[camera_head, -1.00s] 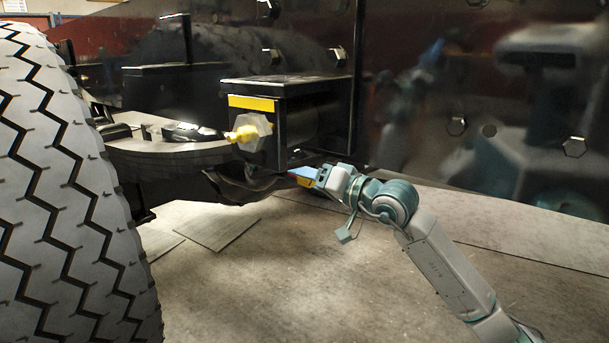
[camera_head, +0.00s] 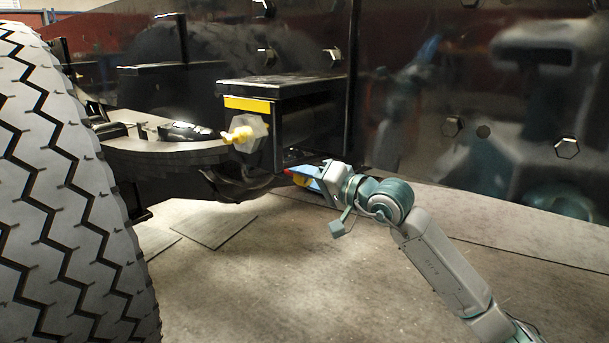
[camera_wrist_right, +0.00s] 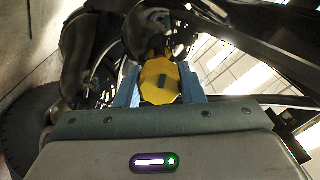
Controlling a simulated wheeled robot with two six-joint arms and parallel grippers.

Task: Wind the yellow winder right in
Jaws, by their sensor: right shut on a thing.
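My right gripper (camera_head: 302,176) reaches in from the right, low beside the underside of the black box on the chassis. Its blue fingers are shut on a yellow winder, seen between them in the right wrist view (camera_wrist_right: 160,80). The winder has a flat, angular yellow face with a dark slot. In the head view only a small yellow part (camera_head: 300,180) shows behind the blue fingers, with a bit of red beside it. My left gripper is not in view.
The black box (camera_head: 300,88) has a yellow stripe and a separate yellow knob (camera_head: 240,134) on a grey hexagonal plate. A large tyre (camera_head: 70,190) fills the left side. A glossy dark panel with bolts stands behind. The floor in front is clear.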

